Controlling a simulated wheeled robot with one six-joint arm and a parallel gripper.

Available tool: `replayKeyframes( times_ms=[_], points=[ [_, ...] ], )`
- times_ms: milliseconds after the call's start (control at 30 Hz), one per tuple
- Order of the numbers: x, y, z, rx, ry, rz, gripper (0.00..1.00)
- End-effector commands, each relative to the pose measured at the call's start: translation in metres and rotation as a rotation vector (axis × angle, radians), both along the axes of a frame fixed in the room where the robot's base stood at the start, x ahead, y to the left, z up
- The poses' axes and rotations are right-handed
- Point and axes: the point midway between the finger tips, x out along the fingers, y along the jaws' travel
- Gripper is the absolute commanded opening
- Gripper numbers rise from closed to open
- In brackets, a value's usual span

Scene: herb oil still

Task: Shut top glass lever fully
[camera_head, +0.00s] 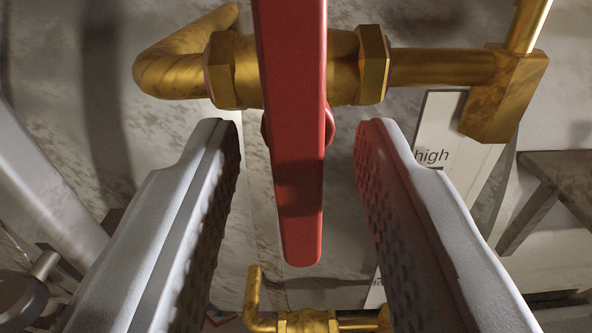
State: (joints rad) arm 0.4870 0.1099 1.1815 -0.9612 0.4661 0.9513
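The red lever (296,190) sits on a brass valve (238,70) at the top of the view. Its handle points down the picture and toward me, and its rounded end is free. My gripper (297,135) is open, with one grey textured finger to the left of the lever and one to the right. A gap shows between the lever and each finger. I cannot tell from this view how far the valve is turned. A label reading "high" (432,156) is right of the valve.
A brass pipe and elbow (505,95) run right from the valve. A second brass valve (308,321) shows at the bottom edge. A dark bracket (560,175) stands at the right. A stained grey wall (60,60) lies behind.

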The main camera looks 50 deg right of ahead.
Motion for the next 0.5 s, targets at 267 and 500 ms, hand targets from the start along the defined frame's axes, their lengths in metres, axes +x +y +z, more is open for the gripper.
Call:
replayKeyframes(
  times_ms=[267,500],
  points=[
    [-0.021,0.025,0.001,-0.001,-0.001,0.001,0.34],
    [-0.048,0.056,0.001,-0.001,-0.001,0.002,0.34]
  ],
)
